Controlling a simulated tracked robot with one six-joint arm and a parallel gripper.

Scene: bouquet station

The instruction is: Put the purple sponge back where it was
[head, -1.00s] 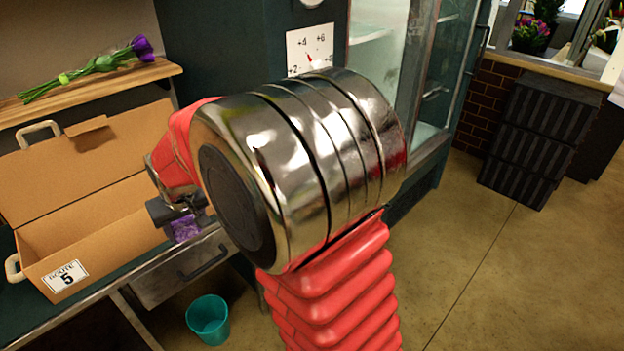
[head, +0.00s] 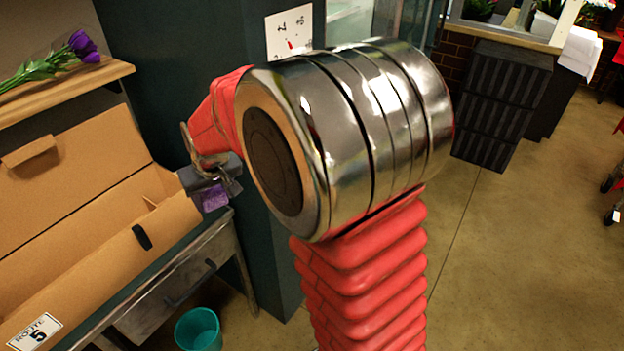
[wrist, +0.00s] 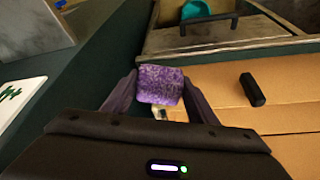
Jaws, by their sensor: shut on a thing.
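The purple sponge (head: 214,197) is in my gripper (head: 208,179) in the head view, at the right end of the dark counter and beyond the cardboard box's right end. In the wrist view the sponge (wrist: 160,84) sits between the two dark fingers (wrist: 158,93), which press on its sides. The sponge's far side is hidden. I cannot tell from these views exactly how high it is above the counter, or which spot it came from.
The open cardboard box (head: 70,262) labelled Route 5 lies left of my gripper. Purple flowers (head: 62,60) lie on a wooden shelf (head: 80,82). A drawer (head: 180,282) is under the counter, and a teal bin (head: 198,330) stands below. In the wrist view a white card (wrist: 18,108) lies left.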

